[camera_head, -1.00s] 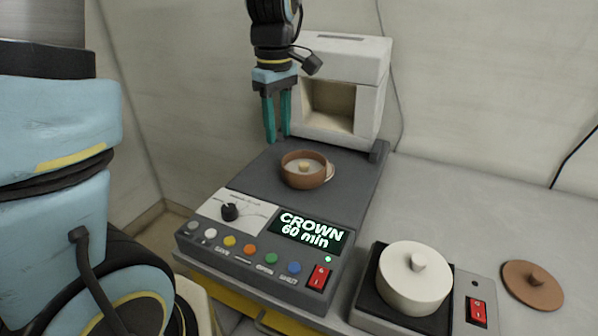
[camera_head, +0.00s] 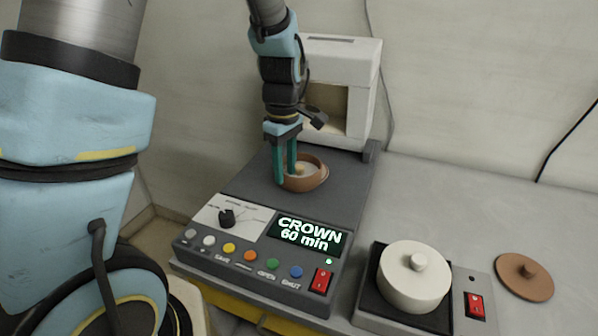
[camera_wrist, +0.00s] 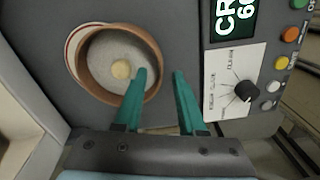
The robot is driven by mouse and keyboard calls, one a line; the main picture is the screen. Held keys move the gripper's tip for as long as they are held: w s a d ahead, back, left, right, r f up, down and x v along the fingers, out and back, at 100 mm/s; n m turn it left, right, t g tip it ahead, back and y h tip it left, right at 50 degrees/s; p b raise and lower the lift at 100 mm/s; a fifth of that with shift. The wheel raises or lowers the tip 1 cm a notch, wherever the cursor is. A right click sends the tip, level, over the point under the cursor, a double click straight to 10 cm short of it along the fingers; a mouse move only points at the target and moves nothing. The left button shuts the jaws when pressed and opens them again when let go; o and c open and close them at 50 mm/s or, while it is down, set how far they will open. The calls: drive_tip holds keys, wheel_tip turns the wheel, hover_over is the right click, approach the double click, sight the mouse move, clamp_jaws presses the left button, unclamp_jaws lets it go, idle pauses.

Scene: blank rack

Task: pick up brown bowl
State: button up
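The brown bowl (camera_head: 318,181) sits on the dark grey top of the control machine in the head view. It has a pale inside with a small tan knob or ball in its middle. The bowl also shows in the wrist view (camera_wrist: 84,84), left of the fingers. My gripper (camera_head: 285,182) has two teal fingers pointing down at the bowl's left side.
A white box-shaped machine (camera_head: 362,90) with an opening stands behind the bowl. The control panel with its lit display (camera_head: 307,235) is in front. A white lidded pot (camera_head: 413,278) on a burner and a brown lid (camera_head: 524,277) are at right. The grey counter behind them is clear.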

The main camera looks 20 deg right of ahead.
drive_tip(key=shift+f, duration=0.65)
clamp_jaws()
idle(0.9)
